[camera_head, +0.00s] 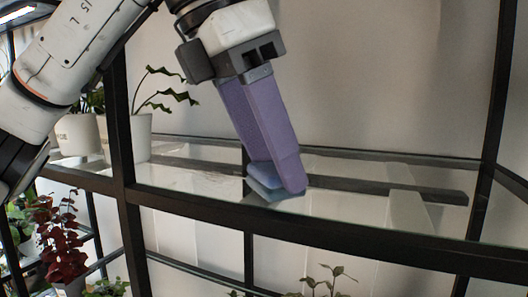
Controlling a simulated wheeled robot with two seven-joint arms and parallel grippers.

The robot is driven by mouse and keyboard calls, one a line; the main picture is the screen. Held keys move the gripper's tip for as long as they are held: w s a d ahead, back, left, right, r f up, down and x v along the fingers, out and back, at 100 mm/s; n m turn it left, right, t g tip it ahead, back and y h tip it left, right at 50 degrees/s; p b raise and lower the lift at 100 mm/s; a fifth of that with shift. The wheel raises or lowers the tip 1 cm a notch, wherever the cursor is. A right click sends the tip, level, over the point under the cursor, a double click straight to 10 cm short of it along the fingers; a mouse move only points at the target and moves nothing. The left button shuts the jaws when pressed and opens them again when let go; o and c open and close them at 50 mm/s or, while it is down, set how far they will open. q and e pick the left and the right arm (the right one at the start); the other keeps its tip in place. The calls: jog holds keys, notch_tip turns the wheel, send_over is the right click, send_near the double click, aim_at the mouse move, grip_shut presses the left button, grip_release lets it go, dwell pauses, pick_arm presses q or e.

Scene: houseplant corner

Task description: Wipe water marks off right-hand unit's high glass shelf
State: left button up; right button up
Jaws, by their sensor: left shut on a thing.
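My left gripper (275,182) reaches down from above onto the high glass shelf (345,205), its purple fingers slanting down to the right. It is shut on a blue cloth (263,180), which is partly hidden behind and between the fingertips. The cloth is low at the glass and appears to touch it. My right gripper is not in view.
The shelf sits in a black metal frame (122,165) with uprights at left and right. A white pot (140,138) with a leafy plant stands at the shelf's left. More plants (62,235) stand lower down. The glass right of the cloth is clear.

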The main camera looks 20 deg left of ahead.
pick_arm(q)
jog(key=shift+w+d+r, duration=0.1)
jog(key=shift+w+r, duration=0.05)
jog(key=shift+r, duration=2.65)
jog(key=shift+r, duration=1.5)
jog(key=a+n+t+y, duration=0.1)
jog(key=a+n+y, duration=0.2)
jog(key=a+n, duration=0.3)
jog(key=n, duration=0.3)
send_over(234, 177)
jog(key=s, duration=0.2)
jog(key=shift+f, duration=3.3)
jog(key=shift+f+b, duration=0.8)
jog(key=shift+f, duration=0.25)
